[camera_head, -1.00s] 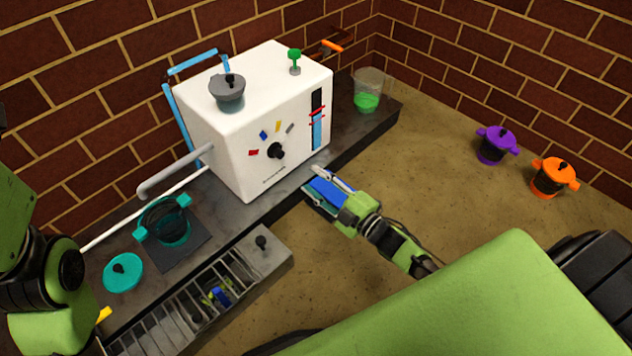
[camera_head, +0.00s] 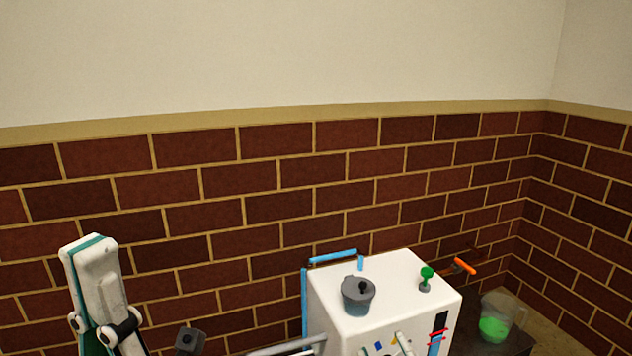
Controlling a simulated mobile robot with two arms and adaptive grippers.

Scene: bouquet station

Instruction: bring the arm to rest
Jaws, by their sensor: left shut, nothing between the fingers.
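My right gripper is out of the picture.
The white machine (camera_head: 335,318) is at the lower right, with a grey pot (camera_head: 358,297) and a green-topped knob (camera_head: 426,277) on top. A beaker of green liquid (camera_head: 494,325) stands to its right. The brick wall (camera_head: 250,205) is behind; the worktop is mostly out of view.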

